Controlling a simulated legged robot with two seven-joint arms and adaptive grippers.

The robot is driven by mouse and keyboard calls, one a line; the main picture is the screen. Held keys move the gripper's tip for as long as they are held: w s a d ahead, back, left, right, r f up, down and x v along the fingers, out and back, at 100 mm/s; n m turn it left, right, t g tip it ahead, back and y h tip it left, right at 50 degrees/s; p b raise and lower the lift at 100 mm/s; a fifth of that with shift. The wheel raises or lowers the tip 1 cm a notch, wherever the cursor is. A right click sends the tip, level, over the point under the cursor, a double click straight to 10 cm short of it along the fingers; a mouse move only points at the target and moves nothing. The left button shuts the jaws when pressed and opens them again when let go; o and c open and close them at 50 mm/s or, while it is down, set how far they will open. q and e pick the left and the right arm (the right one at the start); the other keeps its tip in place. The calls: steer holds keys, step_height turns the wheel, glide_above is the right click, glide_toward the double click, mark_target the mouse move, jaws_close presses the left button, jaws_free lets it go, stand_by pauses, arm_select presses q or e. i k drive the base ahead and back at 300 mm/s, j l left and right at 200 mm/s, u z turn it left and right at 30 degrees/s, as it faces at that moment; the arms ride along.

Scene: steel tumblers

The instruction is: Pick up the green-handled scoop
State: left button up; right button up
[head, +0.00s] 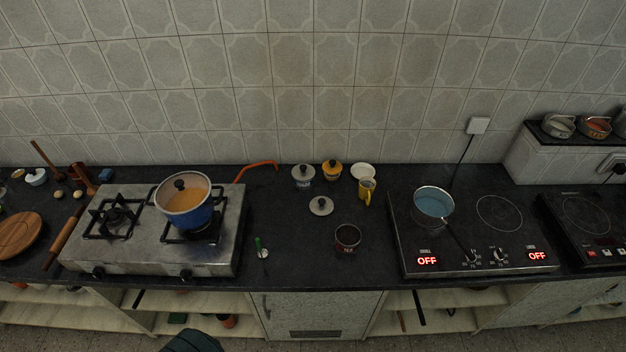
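The green-handled scoop (260,249) is on the dark countertop, just right of the gas stove, near the counter's front edge. Its green handle points up and away, and its small pale metal end is toward the front edge. Nothing touches it. Neither of my grippers can be made out in the head view. A dark rounded shape at the bottom edge, left of the middle, may be part of me.
The gas stove (150,258) holds a blue pot (186,216) with a glass lid. A dark red cup (347,238), a loose lid (321,206), small jars and a yellow mug (367,192) stand right of the scoop. An induction cooktop (470,262) carries a blue saucepan (433,205). Counter around the scoop is clear.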

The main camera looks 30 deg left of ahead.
mark_target(263, 253)
steer(key=u, duration=1.55)
steer(key=j, duration=0.1)
